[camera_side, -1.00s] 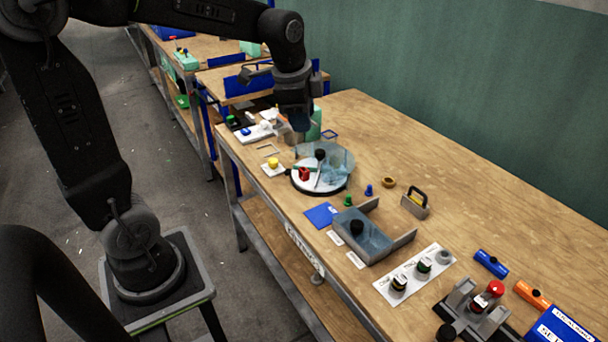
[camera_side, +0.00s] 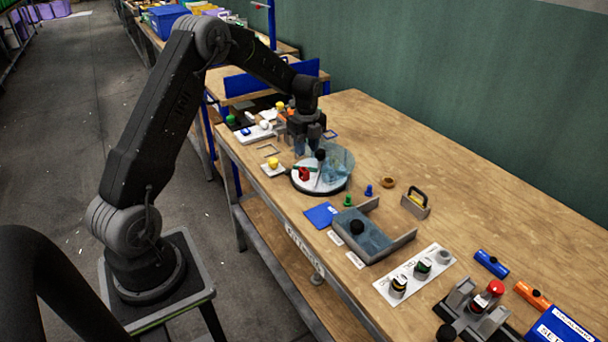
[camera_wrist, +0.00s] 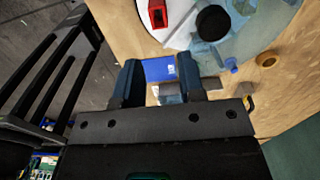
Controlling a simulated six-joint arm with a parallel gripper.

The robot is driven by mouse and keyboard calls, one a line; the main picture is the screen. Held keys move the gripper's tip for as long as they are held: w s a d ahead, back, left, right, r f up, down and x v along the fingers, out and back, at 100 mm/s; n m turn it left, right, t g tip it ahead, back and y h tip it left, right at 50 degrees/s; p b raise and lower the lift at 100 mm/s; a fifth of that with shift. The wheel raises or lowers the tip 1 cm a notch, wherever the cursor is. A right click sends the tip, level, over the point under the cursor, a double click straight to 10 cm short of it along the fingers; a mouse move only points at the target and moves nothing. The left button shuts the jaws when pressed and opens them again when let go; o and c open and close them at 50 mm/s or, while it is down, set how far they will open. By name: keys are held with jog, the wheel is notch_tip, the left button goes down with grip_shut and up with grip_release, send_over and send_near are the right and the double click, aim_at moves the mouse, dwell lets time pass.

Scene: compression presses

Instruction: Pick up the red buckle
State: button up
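The red buckle (camera_side: 304,174) lies on a round white plate (camera_side: 318,186) with a dark rim, on the wooden bench. In the wrist view the red buckle (camera_wrist: 158,14) is at the top edge, partly cut off, beyond my fingertips. My gripper (camera_side: 306,148) hangs pointing down just behind the plate, above the bench and apart from the buckle. In the wrist view its two fingers (camera_wrist: 162,80) are spread with nothing held between them.
A yellow knob on a white base (camera_side: 273,164) stands left of the plate. The bench's back right is clear.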

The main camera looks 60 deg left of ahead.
aim_at(306, 171)
notch_tip(306, 171, down, 9)
jog(key=shift+r, duration=0.2)
dwell(0.3)
jog(key=shift+c, duration=0.2)
grip_shut()
jog(key=shift+r, duration=0.15)
